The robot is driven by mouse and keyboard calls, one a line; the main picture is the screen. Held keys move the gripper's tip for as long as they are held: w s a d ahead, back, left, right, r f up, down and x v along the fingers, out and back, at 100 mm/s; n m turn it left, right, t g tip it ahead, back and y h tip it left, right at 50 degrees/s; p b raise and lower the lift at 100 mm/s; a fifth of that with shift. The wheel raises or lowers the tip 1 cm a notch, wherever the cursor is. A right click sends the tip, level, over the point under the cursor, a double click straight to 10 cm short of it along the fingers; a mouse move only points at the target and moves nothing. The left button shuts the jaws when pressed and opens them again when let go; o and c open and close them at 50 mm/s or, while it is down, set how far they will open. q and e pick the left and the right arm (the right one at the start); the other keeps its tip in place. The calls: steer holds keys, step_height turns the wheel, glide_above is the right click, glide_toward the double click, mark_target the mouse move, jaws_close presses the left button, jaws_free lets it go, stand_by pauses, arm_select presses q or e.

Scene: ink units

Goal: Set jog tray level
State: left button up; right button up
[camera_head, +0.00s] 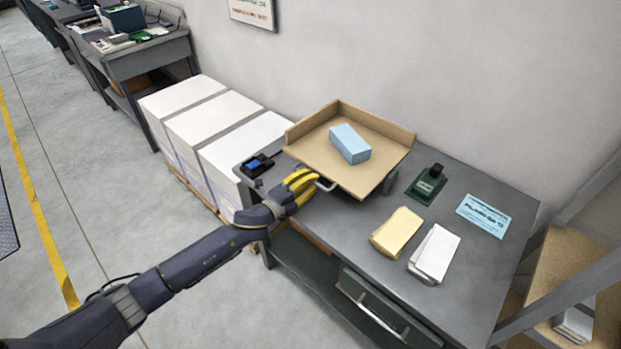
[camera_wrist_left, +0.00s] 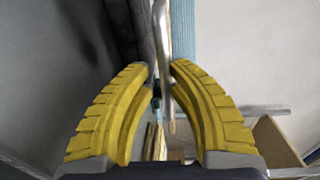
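The jog tray (camera_head: 382,166) is a tan board with low walls along its back sides, held above the grey workbench. It looks tilted, but I cannot tell how far from level. A light blue block (camera_head: 349,144) lies in it. A metal handle (camera_head: 327,187) sticks out from its front left edge. My left gripper (camera_head: 313,181), with yellow fingers, is at this handle. In the left wrist view the handle (camera_wrist_left: 165,45) runs between the nearly closed fingertips (camera_wrist_left: 161,68), which look shut on it. My right gripper is not in view.
The bench (camera_head: 330,222) also carries a dark green stamp-like device (camera_head: 427,182), a cream pad (camera_head: 397,232), a white stack (camera_head: 434,254), a blue card (camera_head: 484,215) and a small black-and-blue device (camera_head: 256,165). White paper stacks (camera_head: 212,122) stand left of it, the wall behind.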

arm_select(q)
steer(key=o, duration=0.3)
steer(key=shift+r, duration=0.1)
steer(key=v, duration=1.2)
steer(key=shift+w, duration=0.1)
